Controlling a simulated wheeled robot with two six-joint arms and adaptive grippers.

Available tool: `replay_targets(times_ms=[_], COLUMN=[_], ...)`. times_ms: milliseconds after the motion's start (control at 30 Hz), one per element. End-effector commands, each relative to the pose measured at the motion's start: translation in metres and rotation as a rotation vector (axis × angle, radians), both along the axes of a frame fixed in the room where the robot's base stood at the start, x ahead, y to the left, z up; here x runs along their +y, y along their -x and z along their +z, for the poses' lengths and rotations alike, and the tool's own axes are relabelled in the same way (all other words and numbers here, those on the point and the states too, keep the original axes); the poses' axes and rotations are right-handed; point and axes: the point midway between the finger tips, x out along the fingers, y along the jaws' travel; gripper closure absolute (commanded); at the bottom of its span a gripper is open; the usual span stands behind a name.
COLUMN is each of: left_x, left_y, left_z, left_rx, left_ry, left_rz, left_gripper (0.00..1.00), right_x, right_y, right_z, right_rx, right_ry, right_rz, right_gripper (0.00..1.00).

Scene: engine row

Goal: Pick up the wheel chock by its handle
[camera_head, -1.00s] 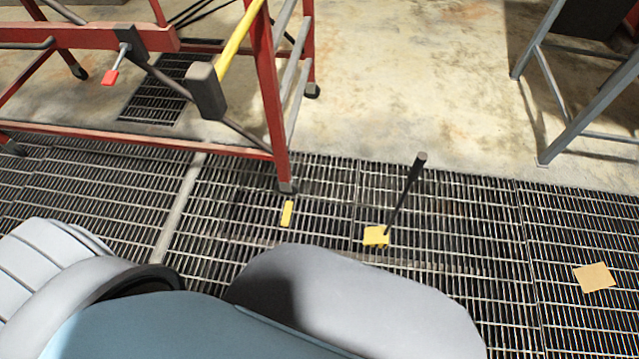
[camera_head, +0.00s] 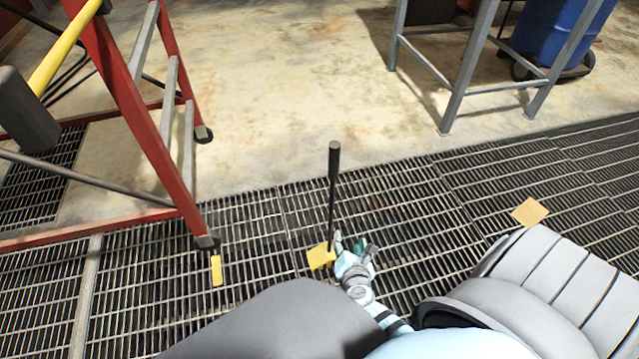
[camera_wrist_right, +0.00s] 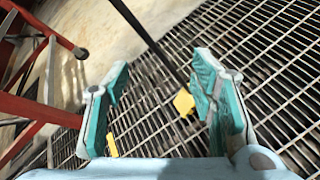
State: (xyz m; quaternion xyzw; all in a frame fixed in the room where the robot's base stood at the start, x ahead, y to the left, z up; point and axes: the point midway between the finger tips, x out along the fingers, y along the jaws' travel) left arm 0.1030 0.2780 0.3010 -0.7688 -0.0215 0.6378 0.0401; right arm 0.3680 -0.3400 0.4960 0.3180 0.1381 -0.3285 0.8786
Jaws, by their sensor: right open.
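The wheel chock shows as a yellow block (camera_head: 320,257) on the floor grating, with a long dark handle (camera_head: 332,190) standing up from it. My right gripper (camera_head: 353,247) is open and empty, low down just right of the handle's lower part. In the right wrist view the open gripper (camera_wrist_right: 161,72) has the handle (camera_wrist_right: 150,42) crossing the picture between its fingers. The yellow block (camera_wrist_right: 184,102) lies beyond, close to the right finger in the picture. I cannot tell whether the gripper touches the handle. My left gripper is not in view.
A red frame (camera_head: 140,120) stands at the left, its foot near a small yellow strip (camera_head: 217,270). A tan square (camera_head: 529,212) lies on the grating at the right. A grey metal stand (camera_head: 470,70) and blue barrel (camera_head: 562,35) are at the back. The concrete between is clear.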

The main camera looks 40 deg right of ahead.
Motion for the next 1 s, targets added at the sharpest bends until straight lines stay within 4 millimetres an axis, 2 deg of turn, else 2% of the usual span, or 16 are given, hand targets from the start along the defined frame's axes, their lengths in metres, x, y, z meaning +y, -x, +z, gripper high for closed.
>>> replay_targets(times_ms=[33, 100, 133, 233, 300, 500, 667, 800, 900, 1000], left_x=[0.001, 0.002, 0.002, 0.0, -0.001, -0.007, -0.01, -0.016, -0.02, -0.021], left_y=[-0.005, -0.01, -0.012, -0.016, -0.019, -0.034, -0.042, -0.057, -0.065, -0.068], left_z=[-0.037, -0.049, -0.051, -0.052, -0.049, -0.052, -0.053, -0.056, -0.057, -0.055], left_rx=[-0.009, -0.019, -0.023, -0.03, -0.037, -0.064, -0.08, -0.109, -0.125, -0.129], left_ry=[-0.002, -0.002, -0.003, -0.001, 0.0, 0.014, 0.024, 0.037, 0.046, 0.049], left_rz=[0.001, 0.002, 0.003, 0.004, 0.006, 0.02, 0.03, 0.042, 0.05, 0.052], left_gripper=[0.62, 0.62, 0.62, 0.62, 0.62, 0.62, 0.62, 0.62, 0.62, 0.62], right_x=[-0.002, -0.001, -0.001, -0.004, -0.012, -0.038, -0.05, -0.07, -0.077, -0.079], right_y=[-0.026, -0.05, -0.056, -0.073, -0.088, -0.131, -0.148, -0.168, -0.181, -0.184], right_z=[0.007, 0.051, 0.066, 0.094, 0.099, 0.098, 0.098, 0.096, 0.096, 0.097], right_rx=[-0.039, -0.078, -0.087, -0.104, -0.104, -0.103, -0.102, -0.102, -0.1, -0.099], right_ry=[0.205, 0.478, 0.562, 0.7, 0.714, 0.707, 0.705, 0.705, 0.703, 0.702], right_rz=[0.077, 0.144, 0.157, 0.174, 0.174, 0.174, 0.176, 0.175, 0.175, 0.176], right_gripper=[0.49, 0.49, 0.49, 0.49, 0.49, 0.49, 0.49, 0.49, 0.49, 0.49])
